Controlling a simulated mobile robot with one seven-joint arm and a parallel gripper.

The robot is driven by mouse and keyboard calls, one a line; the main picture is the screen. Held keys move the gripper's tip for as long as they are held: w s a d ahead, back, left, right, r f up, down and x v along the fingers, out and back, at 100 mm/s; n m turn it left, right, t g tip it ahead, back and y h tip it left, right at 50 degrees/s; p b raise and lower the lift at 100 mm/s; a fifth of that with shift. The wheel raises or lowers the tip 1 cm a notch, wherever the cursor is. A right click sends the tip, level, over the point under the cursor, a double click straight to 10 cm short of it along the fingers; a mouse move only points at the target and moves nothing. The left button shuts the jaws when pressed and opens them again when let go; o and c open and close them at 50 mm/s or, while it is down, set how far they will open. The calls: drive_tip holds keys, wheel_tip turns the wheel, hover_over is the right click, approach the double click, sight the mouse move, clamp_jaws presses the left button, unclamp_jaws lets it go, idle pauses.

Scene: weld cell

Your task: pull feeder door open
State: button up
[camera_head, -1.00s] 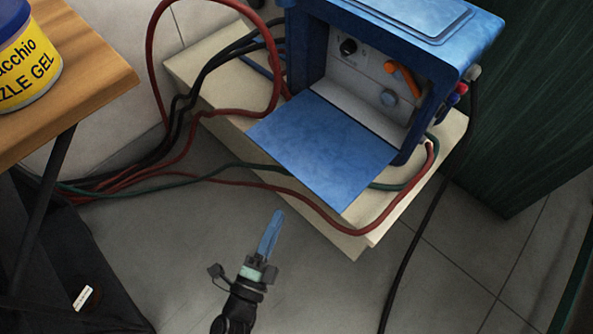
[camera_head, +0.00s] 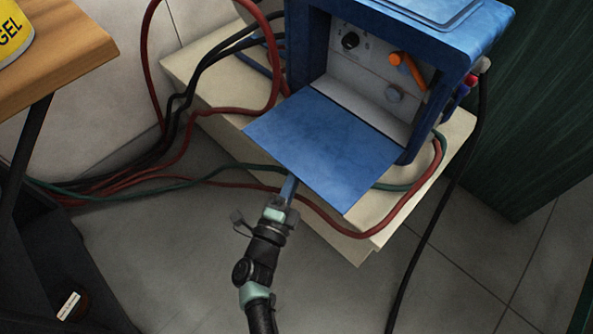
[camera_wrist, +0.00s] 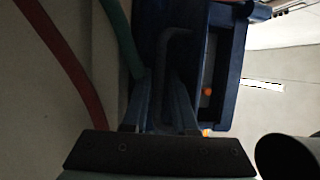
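The feeder door (camera_head: 325,150) is a flat blue panel on the blue welding machine (camera_head: 300,50). It hangs folded down and outward from the front opening, so the inner panel shows. My gripper (camera_head: 291,187) is just under the door's near edge in the head view, its blue fingertips partly hidden by it. In the wrist view my gripper (camera_wrist: 161,80) has two fingers reaching toward the dark blue machine (camera_wrist: 229,75). A dark bent bar, perhaps a handle, shows at the fingertips. I cannot tell whether the fingers touch or grip it.
The machine stands on a cream plinth (camera_head: 215,85). Red, black and green cables run across the plinth, and a red hose (camera_head: 375,234) loops below the door near my gripper. A wooden table (camera_head: 70,60) is at left, a dark green panel (camera_head: 540,110) at right. Floor in front is clear.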

drive_tip(key=shift+c, duration=0.3)
clamp_jaws()
drive_tip(key=shift+s, duration=0.1)
idle(1.0)
